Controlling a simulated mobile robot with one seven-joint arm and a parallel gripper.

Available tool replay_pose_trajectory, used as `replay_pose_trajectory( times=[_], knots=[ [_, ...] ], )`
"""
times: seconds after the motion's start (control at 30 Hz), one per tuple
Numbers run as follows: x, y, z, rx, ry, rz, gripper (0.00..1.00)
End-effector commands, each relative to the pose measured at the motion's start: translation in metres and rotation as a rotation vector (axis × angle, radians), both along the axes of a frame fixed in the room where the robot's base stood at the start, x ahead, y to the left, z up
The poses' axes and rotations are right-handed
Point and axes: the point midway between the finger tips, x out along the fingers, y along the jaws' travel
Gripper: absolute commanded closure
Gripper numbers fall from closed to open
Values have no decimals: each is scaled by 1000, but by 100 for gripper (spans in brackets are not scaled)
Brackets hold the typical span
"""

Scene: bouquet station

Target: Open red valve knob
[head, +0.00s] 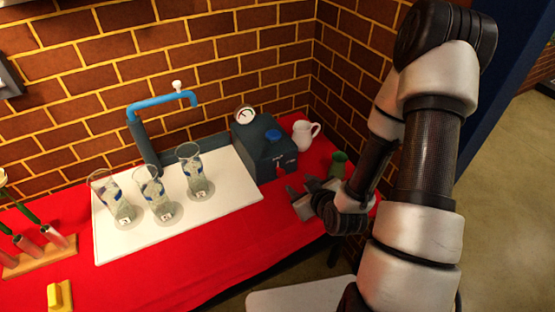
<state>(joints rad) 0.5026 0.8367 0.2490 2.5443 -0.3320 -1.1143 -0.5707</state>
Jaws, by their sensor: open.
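A dark teal box (262,148) with a round gauge (244,114) and a blue cap (273,136) stands at the back right of the table. A small red part (284,161) shows on its front face; it may be the red valve knob, but it is too small to tell its shape or setting. My gripper (298,198) is open in front of the box, to the lower right of the red part and apart from it. Nothing shows between its fingers.
Three clear glasses (153,190) with blue marks stand on a white board (225,205). A blue pipe (155,101) with a white knob (178,86) rises behind them. A white pitcher (303,135) and green vase (338,163) stand near my arm.

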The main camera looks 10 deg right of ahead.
Motion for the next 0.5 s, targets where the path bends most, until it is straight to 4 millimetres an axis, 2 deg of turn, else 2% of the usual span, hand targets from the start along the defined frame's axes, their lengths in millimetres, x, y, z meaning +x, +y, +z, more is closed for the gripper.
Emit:
replay_pose_trajectory(
  times=[0.03, 0.1, 0.3, 0.5],
  knots=[
    [-8, 4, -19, 34, -22, -16, 58],
    [-14, 8, -29, 65, -72, -39, 58],
    [-27, 10, -38, 114, -165, -104, 58],
    [-21, 10, -44, 118, -189, -120, 58]
  ],
)
